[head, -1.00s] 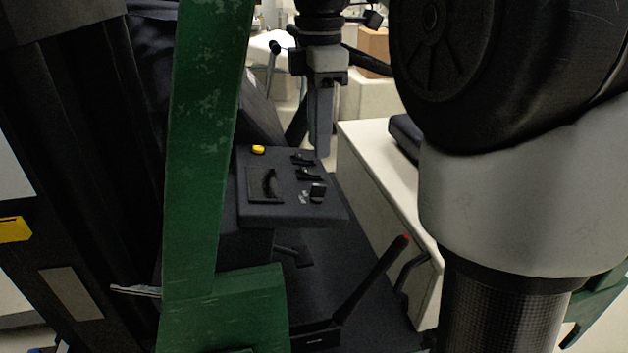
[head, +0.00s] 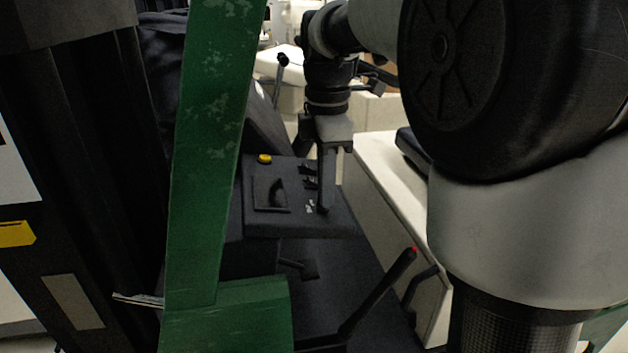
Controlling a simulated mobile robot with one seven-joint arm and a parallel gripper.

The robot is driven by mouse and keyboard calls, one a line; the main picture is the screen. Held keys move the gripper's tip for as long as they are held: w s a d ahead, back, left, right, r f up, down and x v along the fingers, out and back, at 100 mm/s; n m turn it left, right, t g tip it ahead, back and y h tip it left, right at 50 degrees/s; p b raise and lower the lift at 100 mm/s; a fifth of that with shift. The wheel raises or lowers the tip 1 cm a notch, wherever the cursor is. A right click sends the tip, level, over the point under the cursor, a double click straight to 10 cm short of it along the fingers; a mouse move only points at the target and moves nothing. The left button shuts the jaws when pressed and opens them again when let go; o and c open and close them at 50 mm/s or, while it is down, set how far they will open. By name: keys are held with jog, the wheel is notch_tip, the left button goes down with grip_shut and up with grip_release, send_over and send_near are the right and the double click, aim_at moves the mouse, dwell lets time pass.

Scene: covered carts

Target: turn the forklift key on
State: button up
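The forklift's dark control console (head: 285,222) is in the middle of the head view. It carries a yellow button (head: 264,159), a recessed lever (head: 277,192) and small black switches (head: 309,183). The black key-like knob at the console's right side, beside small white markings (head: 309,207), is now hidden behind my finger. My gripper (head: 324,207) points down with its tip over that spot. The fingers line up in this view, so I cannot tell their opening or whether they touch the knob.
A green post (head: 212,150) stands left of the console. A black lever with a red tip (head: 385,290) rises below right. A pale cart or cabinet (head: 385,200) is to the right. My own arm fills the right side.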

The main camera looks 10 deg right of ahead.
jog(key=shift+r+p, duration=0.1)
jog(key=shift+p, duration=0.25)
grip_shut()
jog(key=shift+r+m+p, duration=0.1)
jog(key=shift+m+p, duration=0.5)
jog(key=shift+m, duration=0.1)
jog(key=m+g+p, duration=0.1)
jog(key=m+p, duration=0.2)
jog(key=shift+w+r, duration=0.1)
jog(key=m+p, duration=0.3)
jog(key=shift+m+g+y, duration=0.3)
jog(key=shift+m, duration=0.1)
jog(key=shift+w+d+f+m+y+p, duration=0.1)
jog(key=shift+f+m+y+p, duration=0.05)
jog(key=shift+m+p, duration=0.6)
jog(key=shift+w+d+f+m+y+p, duration=0.15)
jog(key=shift+m+p, duration=0.3)
jog(key=shift+m, duration=0.5)
jog(key=shift+s+a, duration=0.1)
jog(key=shift+a, duration=0.05)
jog(key=o, duration=0.6)
grip_release()
jog(key=shift+r, duration=0.1)
